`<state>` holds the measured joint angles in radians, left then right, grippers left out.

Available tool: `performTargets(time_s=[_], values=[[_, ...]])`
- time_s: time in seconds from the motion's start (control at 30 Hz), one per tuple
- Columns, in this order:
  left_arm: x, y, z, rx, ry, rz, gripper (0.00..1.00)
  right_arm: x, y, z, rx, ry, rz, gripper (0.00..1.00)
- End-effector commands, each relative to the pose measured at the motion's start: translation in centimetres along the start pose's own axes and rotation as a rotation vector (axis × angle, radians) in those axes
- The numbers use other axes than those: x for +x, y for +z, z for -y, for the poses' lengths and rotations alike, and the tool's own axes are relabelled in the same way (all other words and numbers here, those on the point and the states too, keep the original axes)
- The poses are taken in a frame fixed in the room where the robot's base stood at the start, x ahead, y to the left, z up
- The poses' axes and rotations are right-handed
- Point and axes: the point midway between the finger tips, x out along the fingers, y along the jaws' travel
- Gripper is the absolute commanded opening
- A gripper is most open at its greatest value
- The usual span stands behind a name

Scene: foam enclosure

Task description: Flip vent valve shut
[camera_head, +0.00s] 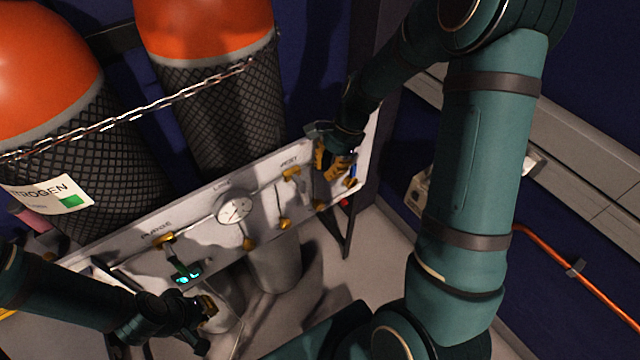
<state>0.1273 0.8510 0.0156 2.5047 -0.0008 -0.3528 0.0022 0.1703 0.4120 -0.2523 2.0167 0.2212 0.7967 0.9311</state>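A pale valve panel (207,217) runs diagonally below two gas cylinders, with small labels and brass fittings along it. A blue part (353,171), perhaps the vent valve's handle, shows at the panel's right end, partly hidden by my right gripper. My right gripper (331,168) is in front of that end; its yellow fingers look apart, and I cannot tell whether it touches the blue part. My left gripper (209,309) is low at the left, below the panel and away from the blue part; its fingers are mostly hidden.
Orange-topped cylinders (215,75) in black mesh stand behind the panel, with a chain (130,117) across them. An orange pipe (585,282) runs along the right wall.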

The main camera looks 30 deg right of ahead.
Motion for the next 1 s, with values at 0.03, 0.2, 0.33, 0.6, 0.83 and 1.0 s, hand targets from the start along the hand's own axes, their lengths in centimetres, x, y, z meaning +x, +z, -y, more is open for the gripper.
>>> performTargets(time_s=[0.03,0.2,0.33,0.6,0.83,1.0], values=[[0.0,0.0,0.0,0.0,0.0,0.0,0.0,-1.0,0.0,0.1,-0.001,-0.004,-0.002,0.0],[0.0,0.0,0.0,0.0,0.0,0.0,0.0,-3.1,0.0,0.0,0.001,-0.002,-0.001,0.0],[-0.4,0.0,-0.2,0.0,0.0,0.002,0.0,-3.8,0.1,-0.1,0.0,0.006,-0.028,0.0],[-2.8,0.2,-1.1,-0.002,0.001,0.013,0.0,-4.7,-0.5,-0.3,-0.001,0.006,-0.266,0.0],[-2.0,0.3,-0.7,-0.002,0.0,0.011,0.0,-2.3,-1.5,-0.3,0.003,0.004,-0.287,0.0],[-1.0,0.2,-0.4,-0.001,0.0,0.007,0.0,0.9,-2.4,-0.3,0.003,0.005,-0.285,0.0]])
